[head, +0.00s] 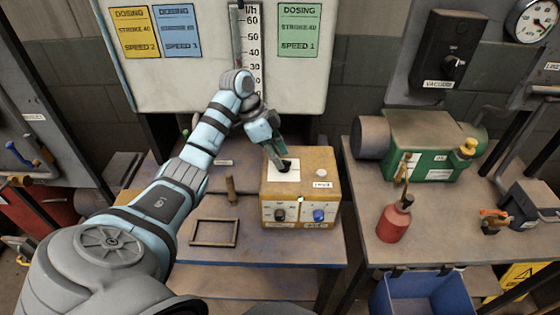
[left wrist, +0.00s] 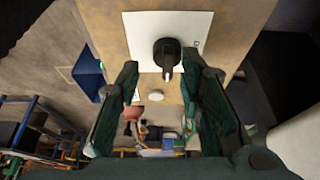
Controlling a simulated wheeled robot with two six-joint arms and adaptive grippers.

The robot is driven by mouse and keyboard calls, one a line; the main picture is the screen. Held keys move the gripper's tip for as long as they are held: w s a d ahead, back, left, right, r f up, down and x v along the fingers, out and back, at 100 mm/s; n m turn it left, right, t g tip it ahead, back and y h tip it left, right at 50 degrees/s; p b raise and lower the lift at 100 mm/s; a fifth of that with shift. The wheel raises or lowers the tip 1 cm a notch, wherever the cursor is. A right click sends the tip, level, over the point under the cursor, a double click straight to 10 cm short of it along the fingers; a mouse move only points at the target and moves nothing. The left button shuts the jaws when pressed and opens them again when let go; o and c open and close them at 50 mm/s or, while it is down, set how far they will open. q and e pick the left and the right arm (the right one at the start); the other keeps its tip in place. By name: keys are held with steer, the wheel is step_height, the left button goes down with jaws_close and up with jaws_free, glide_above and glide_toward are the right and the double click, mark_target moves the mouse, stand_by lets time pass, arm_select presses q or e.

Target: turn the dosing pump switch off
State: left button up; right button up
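The dosing pump is a yellow box (head: 325,167) on the left bench. A white plate (head: 291,176) on its top carries a small black switch, which shows clearly in the left wrist view (left wrist: 167,52) with its lever pointing down the picture. My left gripper (head: 276,158) reaches down over the plate and partly hides the switch in the head view. In the left wrist view the two fingers (left wrist: 160,82) are apart, with the switch lined up between their tips. I cannot tell whether either finger touches it. My right gripper is not in view.
The box front has a black knob (head: 279,215) and a blue knob (head: 319,215). An empty frame (head: 214,244) lies on the bench's left. A green pump (head: 425,142) and red oil can (head: 394,222) stand on the right bench. A gauge panel (head: 288,100) rises behind.

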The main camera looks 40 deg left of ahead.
arm_select(q)
steer(key=shift+w+d+f, duration=0.15)
steer(key=shift+w+f, duration=0.4)
steer(key=shift+f, duration=0.1)
steer(key=shift+w+d+f, duration=0.15)
steer(key=shift+w+f, duration=0.4)
steer(key=shift+f, duration=0.05)
steer(key=shift+s+r, duration=0.2)
steer(key=shift+s, duration=0.15)
steer(key=shift+c, duration=0.7)
steer(key=shift+s, duration=0.15)
steer(key=c, duration=0.4)
jaws_close()
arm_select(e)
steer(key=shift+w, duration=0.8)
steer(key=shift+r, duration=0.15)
